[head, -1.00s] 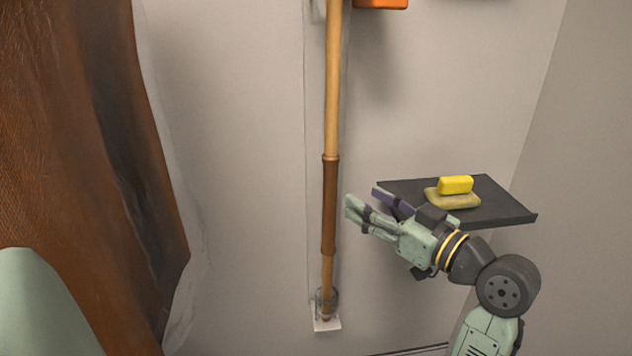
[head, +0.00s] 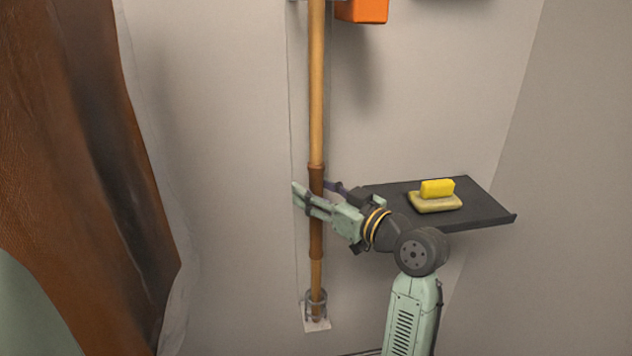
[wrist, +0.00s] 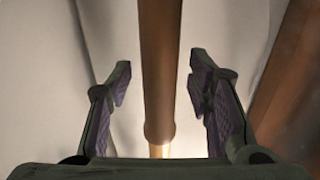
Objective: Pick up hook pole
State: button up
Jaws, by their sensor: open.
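The hook pole (head: 316,100) stands upright against the wall, a light wooden shaft with a darker brown grip section. Its lower end sits in a small ring holder (head: 315,306) low on the wall. Its top end is out of view. My gripper (head: 312,192) is open at the upper part of the brown grip, with a finger on each side of the pole. In the wrist view the brown grip (wrist: 158,70) runs between the two open fingers (wrist: 160,90), with a gap visible on both sides.
A dark shelf (head: 482,204) to the right carries a yellow block (head: 437,188) on a tan dish (head: 434,204). An orange object (head: 362,10) is on the wall near the pole's upper part. A large brown leather garment (head: 75,150) hangs at left. Bare wall lies between the garment and pole.

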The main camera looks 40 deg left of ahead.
grip_shut()
dwell(0.6)
dwell(0.3)
